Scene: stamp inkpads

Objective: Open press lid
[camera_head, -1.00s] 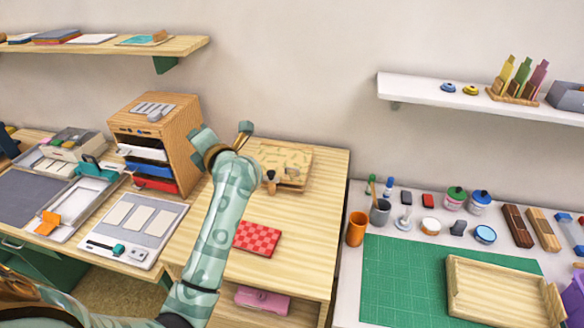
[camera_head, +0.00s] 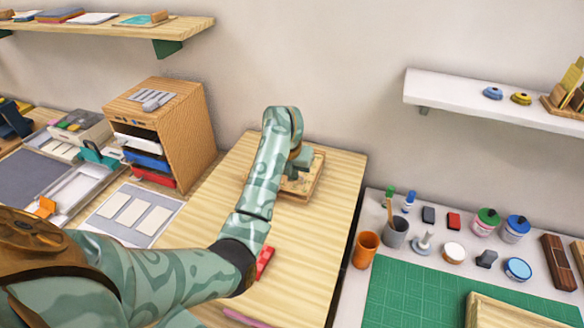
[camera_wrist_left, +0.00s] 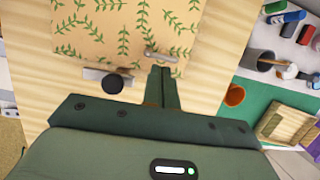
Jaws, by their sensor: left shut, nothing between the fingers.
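The press (camera_head: 304,187) is a flat wooden board on the wooden table, partly hidden behind my left arm in the head view. In the left wrist view its lid (camera_wrist_left: 110,30) has a pale tan face with green leaf sprigs and lies flat. A small metal bar (camera_wrist_left: 162,54) is at the lid's near edge, and a black round knob (camera_wrist_left: 111,84) on a metal piece sits to its left. My left gripper (camera_head: 301,165) is over the press; in the wrist view its fingers (camera_wrist_left: 160,72) are shut and empty, just below the bar. I cannot tell whether they touch it. My right gripper is not in view.
A wooden drawer cabinet (camera_head: 160,120) stands left of the press. A red checked item (camera_head: 264,262) is partly hidden by my arm. To the right, an orange cup (camera_head: 367,248), a grey cup and several ink pots stand behind a green mat (camera_head: 420,298). The table's front right is clear.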

